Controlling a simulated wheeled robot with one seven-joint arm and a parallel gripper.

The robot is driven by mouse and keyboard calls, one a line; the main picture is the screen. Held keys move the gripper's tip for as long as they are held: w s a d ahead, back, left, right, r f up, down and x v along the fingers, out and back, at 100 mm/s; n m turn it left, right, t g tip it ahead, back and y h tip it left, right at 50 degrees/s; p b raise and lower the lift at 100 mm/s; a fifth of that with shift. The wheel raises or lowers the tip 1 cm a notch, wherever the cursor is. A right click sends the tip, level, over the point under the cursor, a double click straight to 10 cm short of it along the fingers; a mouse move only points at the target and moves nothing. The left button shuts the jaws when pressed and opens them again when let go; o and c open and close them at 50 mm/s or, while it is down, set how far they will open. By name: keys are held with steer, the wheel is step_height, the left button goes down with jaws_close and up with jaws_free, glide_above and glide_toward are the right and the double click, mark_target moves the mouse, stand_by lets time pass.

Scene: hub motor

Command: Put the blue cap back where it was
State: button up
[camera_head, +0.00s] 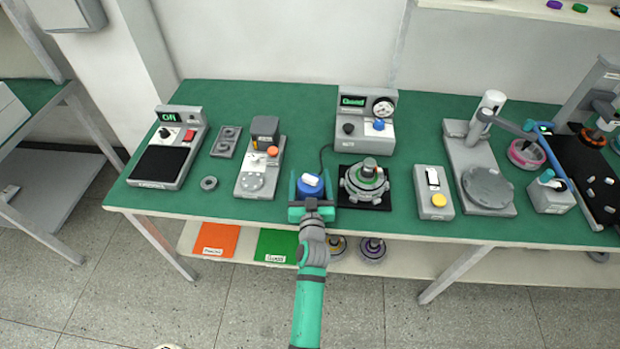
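The blue cap (311,190), round with a pale grip on top, is near the front edge of the green table, left of the hub motor. My gripper (311,184) reaches in from the front, with one teal finger on each side of the cap. I cannot tell whether the fingers touch the cap or whether it rests on the table. The grey hub motor (352,190) sits on a black mat (384,202), with a green ring and a grey knob on top. The gripper is just left of the mat.
Behind the motor stands a gauge box (366,133) whose screen reads "Good", with a cable running down its left side. A grey press (262,160) is left of my gripper. A switch box (433,190) stands right of the mat. Orange and green sheets lie on the shelf below.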

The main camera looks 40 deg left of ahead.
steer(key=shift+r, duration=0.2)
steer(key=v, duration=1.1)
steer(key=shift+s+d, duration=0.2)
steer(key=shift+s, duration=0.1)
steer(key=s+d+f+m+t+h, duration=0.1)
steer(key=s+d+f+m+h, duration=0.25)
steer(key=s+d, duration=0.45)
steer(key=s+d+f+m+t+h, duration=0.15)
steer(key=s+d+h, duration=0.25)
steer(key=d, duration=0.7)
steer(key=s+d+r+m+h, duration=0.1)
steer(key=s+d+r+h, duration=0.1)
steer(key=s+d, duration=0.3)
steer(key=s+d+r+m+g+h, duration=0.1)
steer(key=s+d+r+h, duration=0.1)
steer(key=s+d, duration=0.4)
steer(key=s+r, duration=0.1)
steer(key=s, duration=0.4)
steer(key=shift+d+r+m, duration=0.25)
steer(key=shift+r+m, duration=0.15)
